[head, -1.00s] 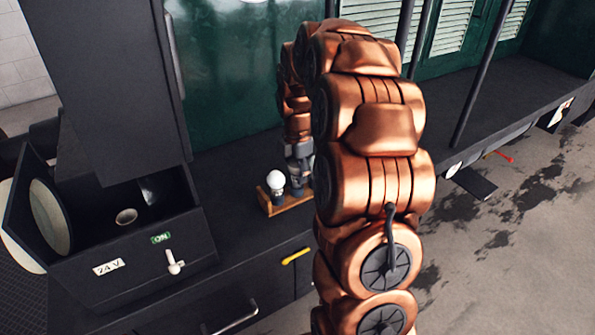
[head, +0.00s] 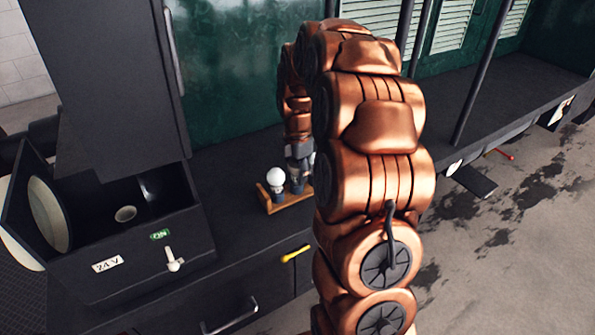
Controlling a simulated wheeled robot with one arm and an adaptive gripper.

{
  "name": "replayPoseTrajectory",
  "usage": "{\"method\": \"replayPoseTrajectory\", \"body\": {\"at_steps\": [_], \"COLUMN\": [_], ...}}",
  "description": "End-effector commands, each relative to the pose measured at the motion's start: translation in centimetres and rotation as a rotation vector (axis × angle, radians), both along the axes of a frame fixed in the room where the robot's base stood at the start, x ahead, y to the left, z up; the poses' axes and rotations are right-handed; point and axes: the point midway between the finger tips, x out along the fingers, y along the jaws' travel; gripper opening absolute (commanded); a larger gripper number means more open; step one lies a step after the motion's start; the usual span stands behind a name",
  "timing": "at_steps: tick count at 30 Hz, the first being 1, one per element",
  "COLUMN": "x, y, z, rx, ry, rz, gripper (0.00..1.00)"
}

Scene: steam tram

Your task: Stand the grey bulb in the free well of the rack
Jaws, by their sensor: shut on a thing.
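The wooden rack (head: 285,204) stands on the dark counter, left of my arm. A white bulb (head: 275,180) stands upright at its left end. My gripper (head: 301,178) points down at the right part of the rack, just beside the white bulb. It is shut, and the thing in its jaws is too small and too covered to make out. The grey bulb cannot be told apart there. The free well is hidden behind my gripper and arm.
An open dark box (head: 120,245) with a 24 V label, an ON sign and a white lever (head: 174,262) stands to the left. A yellow handle (head: 295,254) is on the counter front. Dark posts rise at the right.

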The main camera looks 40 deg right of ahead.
Motion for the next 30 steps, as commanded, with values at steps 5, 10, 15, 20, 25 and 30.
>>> {"method": "replayPoseTrajectory", "body": {"at_steps": [5, 10, 15, 20, 25, 30], "x": [0.0, -0.01, -0.01, -0.01, -0.01, -0.02], "y": [0.01, 0.02, 0.02, 0.01, 0.01, 0.01], "z": [-0.42, -0.77, -1.08, -1.15, -1.15, -1.16], "rx": [0.0, 0.001, 0.001, 0.001, 0.0, 0.0], "ry": [0.0, 0.0, 0.0, 0.0, 0.0, 0.001], "rz": [0.0, 0.0, 0.0, 0.0, 0.0, 0.0], "gripper": [0.1, 0.1, 0.1, 0.1, 0.1, 0.55]}}
